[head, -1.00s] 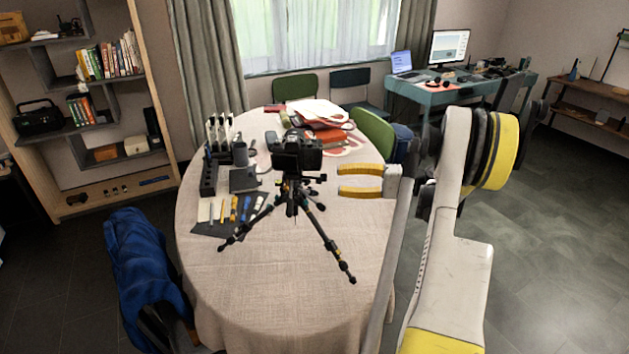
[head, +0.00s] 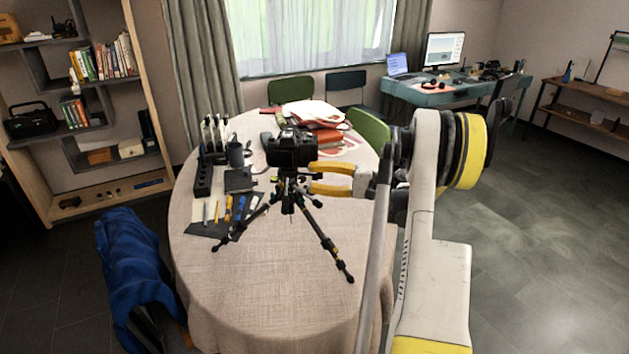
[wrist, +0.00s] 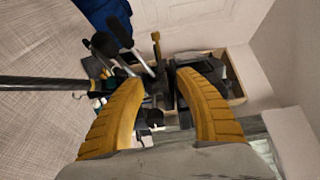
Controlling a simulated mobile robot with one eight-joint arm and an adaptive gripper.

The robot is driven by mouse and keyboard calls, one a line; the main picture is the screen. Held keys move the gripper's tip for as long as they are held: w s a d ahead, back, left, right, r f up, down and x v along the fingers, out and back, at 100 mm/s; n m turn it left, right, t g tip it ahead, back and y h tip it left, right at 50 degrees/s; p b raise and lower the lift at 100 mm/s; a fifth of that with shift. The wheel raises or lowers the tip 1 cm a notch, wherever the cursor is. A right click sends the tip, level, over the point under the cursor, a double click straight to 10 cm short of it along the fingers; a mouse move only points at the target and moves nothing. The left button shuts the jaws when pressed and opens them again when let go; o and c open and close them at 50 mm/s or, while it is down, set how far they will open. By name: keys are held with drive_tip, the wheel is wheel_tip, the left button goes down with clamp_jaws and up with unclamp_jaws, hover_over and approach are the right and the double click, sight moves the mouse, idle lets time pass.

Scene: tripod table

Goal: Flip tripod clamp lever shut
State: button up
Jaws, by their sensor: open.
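A black tripod (head: 320,235) stands upright on the table (head: 270,310) with a black camera (head: 290,150) on its head. My gripper (head: 311,177) is open, coming from the right, with its yellow fingertips at the tripod's upper part, just below the camera. In the wrist view, the open fingers (wrist: 153,72) reach toward dark tripod parts, with a thin yellow-tipped piece (wrist: 156,45) between and beyond them. A dark bar (wrist: 40,83) runs in from the left. I cannot tell which piece is the clamp lever, or whether a finger touches anything.
Tools lie on a dark mat (head: 207,228) left of the tripod, beside a black holder (head: 203,178). Red and white items (head: 318,118) lie behind the camera. A blue garment (head: 130,255) hangs at the table's left. The table's front is clear.

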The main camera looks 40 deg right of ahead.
clamp_jaws()
drive_tip(key=m+h, duration=0.1)
drive_tip(key=a+m+t+h, duration=0.1)
drive_tip(key=m+t+h+b, duration=0.1)
drive_tip(key=h, duration=0.1)
drive_tip(key=shift+s+a, duration=0.3)
drive_tip(key=shift+s, duration=0.05)
drive_tip(key=shift+a+m+t+h, duration=0.1)
drive_tip(key=shift+m+t+h, duration=0.55)
drive_tip(key=shift+h, duration=0.35)
unclamp_jaws()
